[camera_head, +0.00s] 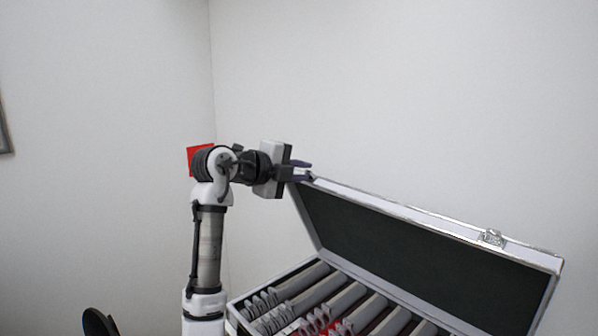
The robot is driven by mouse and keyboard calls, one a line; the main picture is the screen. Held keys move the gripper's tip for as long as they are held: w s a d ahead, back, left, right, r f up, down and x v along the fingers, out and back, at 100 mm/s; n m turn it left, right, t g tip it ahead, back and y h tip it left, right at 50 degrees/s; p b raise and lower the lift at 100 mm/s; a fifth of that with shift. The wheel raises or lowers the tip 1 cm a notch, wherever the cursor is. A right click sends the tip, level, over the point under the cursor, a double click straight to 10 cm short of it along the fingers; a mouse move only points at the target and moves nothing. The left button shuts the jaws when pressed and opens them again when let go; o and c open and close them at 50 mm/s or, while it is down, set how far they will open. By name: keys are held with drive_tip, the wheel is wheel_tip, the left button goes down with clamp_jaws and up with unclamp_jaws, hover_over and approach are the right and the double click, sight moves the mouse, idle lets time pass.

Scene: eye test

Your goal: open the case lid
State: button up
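The case (274,281) stands at the lower right, with its silver-edged lid (420,250) raised and its dark inner lining facing me. A metal latch (492,238) sits on the lid's top edge, towards the right. My gripper (311,171) is at the lid's upper left corner. Its two dark purple fingers are apart with a gap between them. The lower finger overlaps the lid corner in the picture; I cannot tell whether it touches.
The case holds several rows of grey-white items (345,301) and some red ones (318,322). A red panel (199,155) shows behind my arm. A black rounded object (97,322) is at the lower left. Plain walls (400,90) stand behind, and the space above the lid is clear.

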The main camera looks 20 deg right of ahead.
drive_tip(key=s+a+r+p, duration=0.1)
drive_tip(key=a+r+p, duration=0.1)
drive_tip(key=r, duration=0.5)
drive_tip(key=s+a+r+p, duration=0.1)
drive_tip(key=a+r+p, duration=0.2)
drive_tip(key=r, duration=0.4)
drive_tip(key=shift+v, duration=0.75)
idle(0.5)
drive_tip(key=shift+w, duration=0.1)
drive_tip(key=b+v, duration=0.4)
drive_tip(key=v, duration=1)
drive_tip(key=shift+w+f, duration=0.1)
